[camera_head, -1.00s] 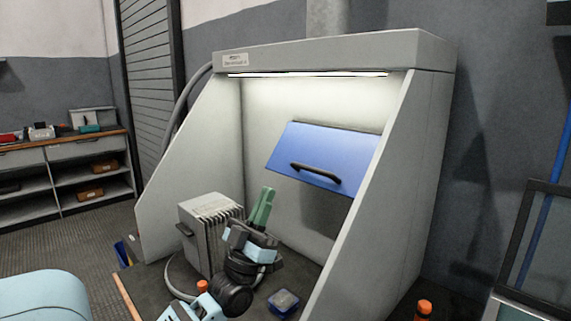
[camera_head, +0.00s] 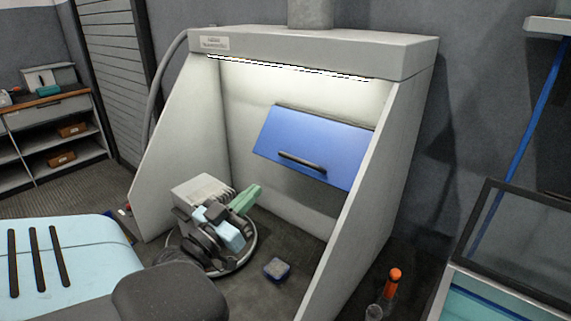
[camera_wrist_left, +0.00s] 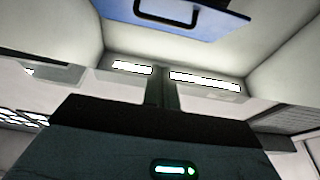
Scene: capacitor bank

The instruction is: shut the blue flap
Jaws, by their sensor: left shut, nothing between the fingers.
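The blue flap (camera_head: 325,142) is on the back wall inside the grey hood. It stands open, its lower edge tilted out from the wall, with a black bar handle (camera_head: 302,162) near that edge. In the left wrist view the flap (camera_wrist_left: 208,24) and its handle show at the top. My left gripper (camera_head: 248,196), with green fingers, is shut and empty inside the hood, below and left of the flap and apart from it. Its fingers show end-on in the left wrist view (camera_wrist_left: 161,88). My right gripper is not in view.
The hood's side walls (camera_head: 370,190) flank the space. A grey finned box (camera_head: 203,188) stands close behind my left gripper, partly hidden. A small blue-topped box (camera_head: 277,268) lies on the hood floor. An orange-capped tube (camera_head: 393,280) stands outside, right.

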